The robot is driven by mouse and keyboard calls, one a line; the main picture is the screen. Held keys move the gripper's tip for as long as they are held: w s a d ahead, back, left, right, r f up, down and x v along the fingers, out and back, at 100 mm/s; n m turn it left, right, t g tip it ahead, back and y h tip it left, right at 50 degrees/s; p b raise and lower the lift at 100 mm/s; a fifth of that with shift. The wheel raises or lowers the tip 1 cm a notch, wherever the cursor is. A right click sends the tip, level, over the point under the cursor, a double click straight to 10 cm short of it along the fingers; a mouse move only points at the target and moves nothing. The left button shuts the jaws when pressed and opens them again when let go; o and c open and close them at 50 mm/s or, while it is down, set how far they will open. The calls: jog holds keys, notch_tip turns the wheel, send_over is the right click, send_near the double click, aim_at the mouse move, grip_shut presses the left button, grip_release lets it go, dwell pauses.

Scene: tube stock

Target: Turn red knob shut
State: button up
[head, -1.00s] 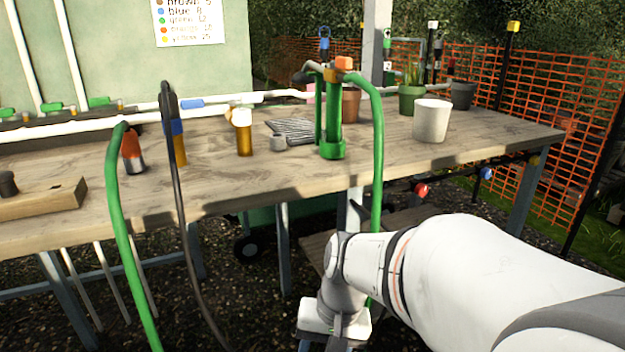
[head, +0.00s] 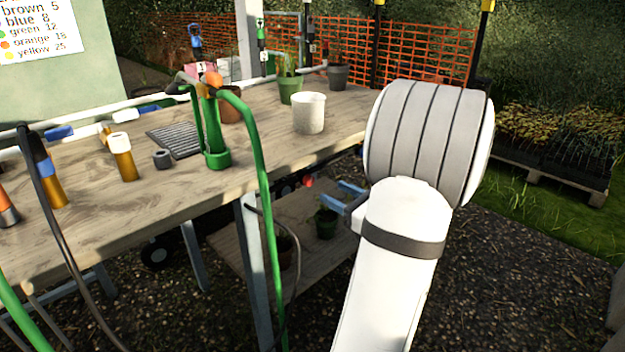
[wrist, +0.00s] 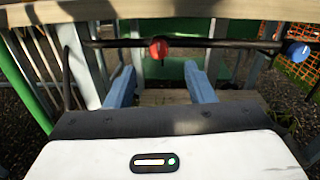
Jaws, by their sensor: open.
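The red knob (wrist: 158,48) sits on a dark pipe (wrist: 115,43) under the bench's front edge. In the wrist view it lies ahead of the gap between my fingers, near the middle. It also shows small in the head view (head: 309,181), below the bench top. My gripper (wrist: 159,69) is open and empty, its two blue fingers spread apart. The fingers also show in the head view (head: 337,194), to the right of the knob and a little below it. They look clear of the knob.
A blue knob (wrist: 298,51) is on the right along the same pipe. The wooden bench top (head: 165,200) overhangs the pipe. A lower shelf (head: 305,255) holds potted plants. A green hose (head: 262,190) hangs in front of the bench.

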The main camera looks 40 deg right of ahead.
aim_at(311, 181)
jog(key=w, duration=0.2)
jog(key=w+b, duration=0.1)
jog(key=w, duration=0.2)
jog(key=w+a, duration=0.1)
jog(key=w, duration=0.1)
jog(key=shift+w+b, duration=0.15)
jog(key=shift+b, duration=0.2)
jog(key=c, duration=1)
jog(key=shift+n+b, duration=0.55)
jog(key=shift+n, duration=0.05)
jog(key=o, duration=1)
